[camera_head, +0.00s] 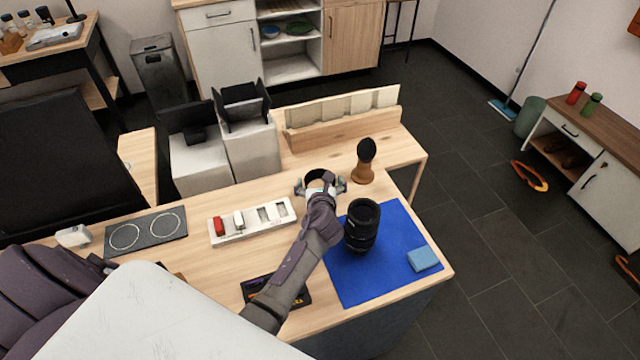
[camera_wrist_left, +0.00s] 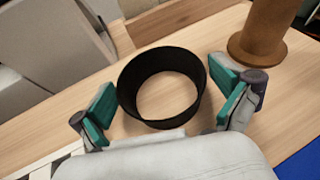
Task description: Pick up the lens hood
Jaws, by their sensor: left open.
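The lens hood is a short black open ring (camera_wrist_left: 163,119) standing on the wooden table in the left wrist view. In the head view the hood (camera_head: 319,174) shows just beyond my left gripper (camera_head: 321,187), partly hidden by it. My left gripper (camera_wrist_left: 168,106) is open, with one green-padded finger on each side of the hood. The left finger looks close to the ring's wall and the right finger sits beside its right side; I cannot tell whether either touches. My right gripper is not in view.
A brown stand with a black top (camera_head: 364,162) is right of the hood. A black lens (camera_head: 361,226) stands on a blue mat (camera_head: 378,279) with a light-blue block (camera_head: 423,258). A white tray (camera_head: 252,223) lies left. A wooden rack (camera_head: 342,118) is behind.

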